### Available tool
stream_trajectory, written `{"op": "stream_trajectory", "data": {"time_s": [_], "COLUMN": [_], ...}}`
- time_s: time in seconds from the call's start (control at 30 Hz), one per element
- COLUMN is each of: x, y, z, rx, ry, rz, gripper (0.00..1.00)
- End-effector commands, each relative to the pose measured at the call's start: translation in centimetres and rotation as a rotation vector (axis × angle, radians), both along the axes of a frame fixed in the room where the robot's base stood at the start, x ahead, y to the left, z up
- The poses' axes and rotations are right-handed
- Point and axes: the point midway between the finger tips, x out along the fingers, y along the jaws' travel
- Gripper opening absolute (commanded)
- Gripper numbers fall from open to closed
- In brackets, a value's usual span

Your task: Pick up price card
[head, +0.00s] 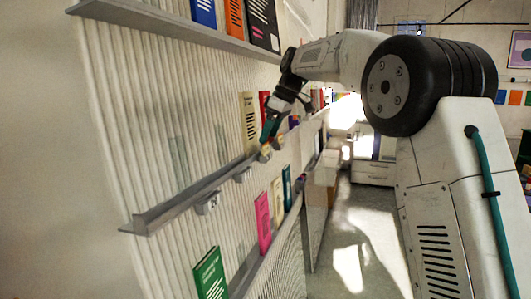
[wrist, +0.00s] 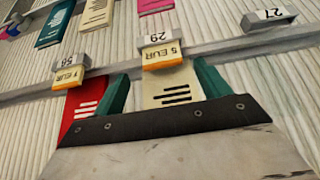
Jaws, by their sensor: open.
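In the wrist view, a yellow-orange price card (wrist: 162,55) reading "5 EUR" hangs below the grey label holder 29 (wrist: 160,38) on the shelf edge. A second price card (wrist: 68,78) reading "1 EUR" hangs at the holder marked 56, to the left. My gripper (wrist: 160,72) is open, its two teal fingers apart on either side of the "5 EUR" card, whose edge lies about level with the fingertips. I see no contact. In the head view my gripper (head: 267,131) is at the middle shelf, close to small yellowish cards (head: 265,154); the gap between its fingers is not clear there.
The grey shelf ledge (head: 170,205) runs along a ribbed wall. A cream book (wrist: 172,88) and a red book (wrist: 85,105) show near the fingers. More books stand on a lower ledge, including a pink one (head: 263,222). Floor (head: 350,235) is open at right.

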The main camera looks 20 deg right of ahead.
Motion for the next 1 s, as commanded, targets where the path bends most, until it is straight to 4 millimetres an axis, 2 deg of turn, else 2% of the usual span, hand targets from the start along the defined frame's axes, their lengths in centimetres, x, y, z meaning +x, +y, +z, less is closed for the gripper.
{"op": "stream_trajectory", "data": {"time_s": [0.1, 0.23, 0.53, 0.57, 0.7, 0.73, 1.0], "x": [0.1, 0.4, 0.6, 0.6, 0.6, 0.6, 0.6], "y": [0.8, 1.3, 1.5, 1.5, 1.5, 1.5, 1.5], "z": [-1.9, -3.4, -3.9, -3.9, -3.9, -3.9, -3.9], "rx": [0.001, 0.000, 0.000, 0.000, -0.001, -0.001, -0.001], "ry": [0.004, 0.003, 0.000, 0.000, 0.001, 0.001, 0.001], "rz": [0.002, 0.001, 0.000, 0.000, 0.000, 0.000, 0.000], "gripper": [0.75, 0.75, 0.75, 0.73, 0.34, 0.28, 0.28]}}
